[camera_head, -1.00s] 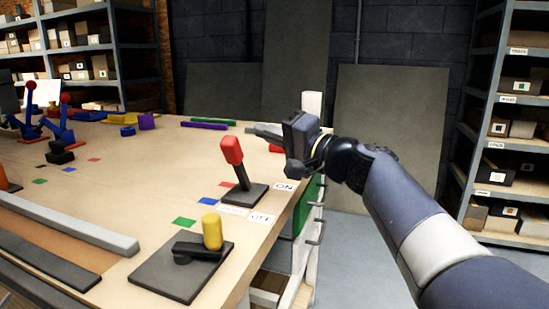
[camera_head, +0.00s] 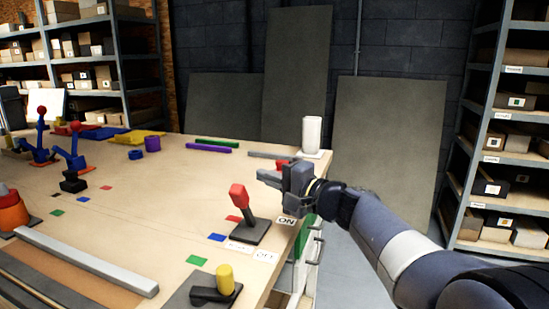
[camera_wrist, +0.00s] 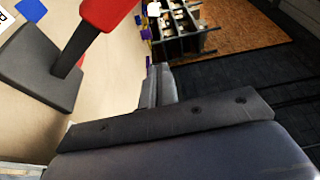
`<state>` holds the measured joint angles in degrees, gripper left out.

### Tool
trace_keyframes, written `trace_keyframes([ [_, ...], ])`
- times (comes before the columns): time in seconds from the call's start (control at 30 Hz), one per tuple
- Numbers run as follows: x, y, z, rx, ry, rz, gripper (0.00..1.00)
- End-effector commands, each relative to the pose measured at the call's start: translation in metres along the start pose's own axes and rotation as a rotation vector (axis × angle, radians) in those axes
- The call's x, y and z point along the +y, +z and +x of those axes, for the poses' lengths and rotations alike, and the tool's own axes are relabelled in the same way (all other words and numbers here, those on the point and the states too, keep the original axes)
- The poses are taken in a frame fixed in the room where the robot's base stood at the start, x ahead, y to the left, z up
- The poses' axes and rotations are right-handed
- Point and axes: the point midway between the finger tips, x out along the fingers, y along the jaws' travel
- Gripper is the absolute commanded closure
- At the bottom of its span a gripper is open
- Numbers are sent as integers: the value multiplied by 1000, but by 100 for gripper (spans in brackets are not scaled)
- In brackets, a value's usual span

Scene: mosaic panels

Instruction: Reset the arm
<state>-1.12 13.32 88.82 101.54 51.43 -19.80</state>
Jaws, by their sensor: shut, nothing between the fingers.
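My gripper (camera_head: 268,176) is over the right edge of the wooden table (camera_head: 150,215), behind and to the right of a red-topped lever (camera_head: 240,197) in the head view. It is shut and empty, apart from the lever. In the wrist view its fingers (camera_wrist: 157,85) point forward, and the lever's red handle (camera_wrist: 105,12) and dark base (camera_wrist: 38,65) show at the upper left. My arm reaches in from the lower right of the head view.
A yellow-knobbed switch (camera_head: 225,280) stands near the front edge. A white cylinder (camera_head: 312,134) stands at the far right corner. Blue-and-red figures (camera_head: 72,158) stand on the left. A shelf (camera_head: 500,140) is at the right.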

Motion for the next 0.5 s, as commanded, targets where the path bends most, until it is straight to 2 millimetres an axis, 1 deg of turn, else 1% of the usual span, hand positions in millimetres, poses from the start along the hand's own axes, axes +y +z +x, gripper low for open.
trace_keyframes([
  [0.03, -4, -1, 1, 0, 6, 16, 100],
  [0.5, 0, -8, 5, 7, 54, 144, 100],
])
